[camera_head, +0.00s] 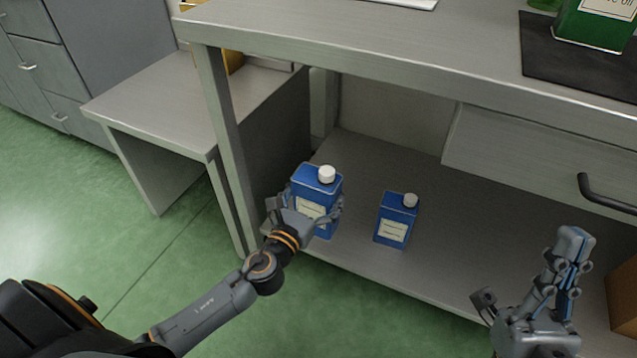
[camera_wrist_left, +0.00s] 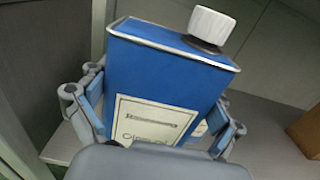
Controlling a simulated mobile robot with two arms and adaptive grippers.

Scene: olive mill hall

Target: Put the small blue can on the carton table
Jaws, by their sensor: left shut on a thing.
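A blue can (camera_head: 318,186) with a white cap and pale label is between the fingers of my left gripper (camera_head: 305,208), which is shut on it. The can is upright with a slight tilt, near the left front of the lower shelf. In the left wrist view, the held can (camera_wrist_left: 165,75) fills the middle, with fingers on both sides. A second, similar blue can (camera_head: 395,222) stands on the shelf to its right and looks smaller. A lower grey side table (camera_head: 165,100) stands at left, with a brown carton (camera_head: 234,60) partly hidden at its back. My right gripper (camera_head: 530,275) is open and empty.
The workbench (camera_head: 400,50) overhangs the lower shelf (camera_head: 350,160); its front left leg (camera_head: 222,110) stands between the held can and the side table. A brown box (camera_head: 622,295) sits at the right edge. The side table's front part is clear.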

